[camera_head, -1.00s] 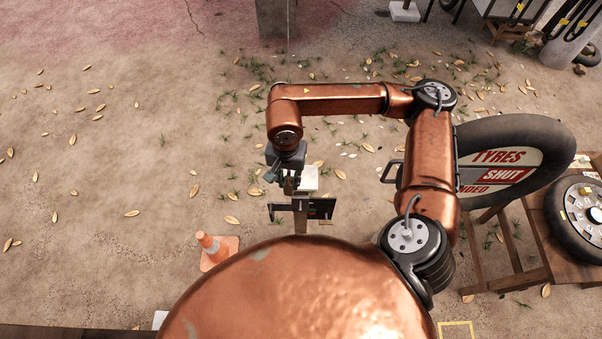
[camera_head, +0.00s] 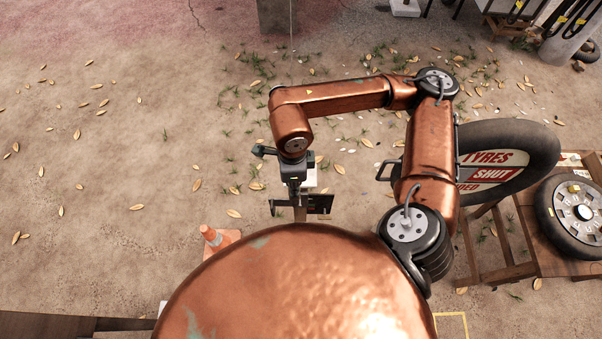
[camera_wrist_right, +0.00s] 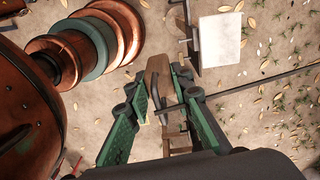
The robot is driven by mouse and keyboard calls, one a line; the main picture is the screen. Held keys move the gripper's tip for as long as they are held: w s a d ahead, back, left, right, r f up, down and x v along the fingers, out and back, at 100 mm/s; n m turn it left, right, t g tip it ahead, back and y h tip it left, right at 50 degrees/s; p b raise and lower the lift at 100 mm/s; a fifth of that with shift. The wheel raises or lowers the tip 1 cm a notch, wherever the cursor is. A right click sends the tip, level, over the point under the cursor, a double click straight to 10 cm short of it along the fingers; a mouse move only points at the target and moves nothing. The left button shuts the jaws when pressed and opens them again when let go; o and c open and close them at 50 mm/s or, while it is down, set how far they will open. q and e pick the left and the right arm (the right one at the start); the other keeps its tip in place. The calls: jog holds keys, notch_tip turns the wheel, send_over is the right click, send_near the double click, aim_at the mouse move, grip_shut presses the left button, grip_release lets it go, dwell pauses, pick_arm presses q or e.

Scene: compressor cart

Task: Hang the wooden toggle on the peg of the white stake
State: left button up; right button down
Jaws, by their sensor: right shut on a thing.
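My right gripper (camera_head: 294,186) hangs below my copper arm, near the middle of the head view. In the right wrist view its green fingers (camera_wrist_right: 158,88) are closed on the brown wooden toggle (camera_wrist_right: 157,68), whose end shows between the fingertips. A thin dark cord runs from the toggle area to the right edge. The white top of the stake (camera_wrist_right: 220,38) is ahead and to the right of the fingertips, apart from the toggle; a grey bar stands beside it. In the head view the stake's white top (camera_head: 310,177) is partly hidden behind my gripper. My left gripper is not in view.
A dark plate on a post (camera_head: 318,204) stands just below the gripper. An orange cone (camera_head: 210,237) is to the left. A tyre with a sign (camera_head: 508,160) and a wooden table (camera_head: 530,235) stand at right. Leaf-strewn ground at left is open.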

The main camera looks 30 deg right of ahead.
jog(key=w+d+f+p, duration=0.2)
jog(key=w+d+f, duration=0.1)
jog(key=f, duration=0.1)
jog(key=w+d+f+p, duration=0.2)
jog(key=w+f, duration=0.2)
jog(key=w+d+f+p, duration=0.2)
jog(key=w+d+f, duration=0.1)
jog(key=w, duration=0.1)
jog(key=shift+d+f, duration=0.35)
jog(key=shift+f, duration=0.5)
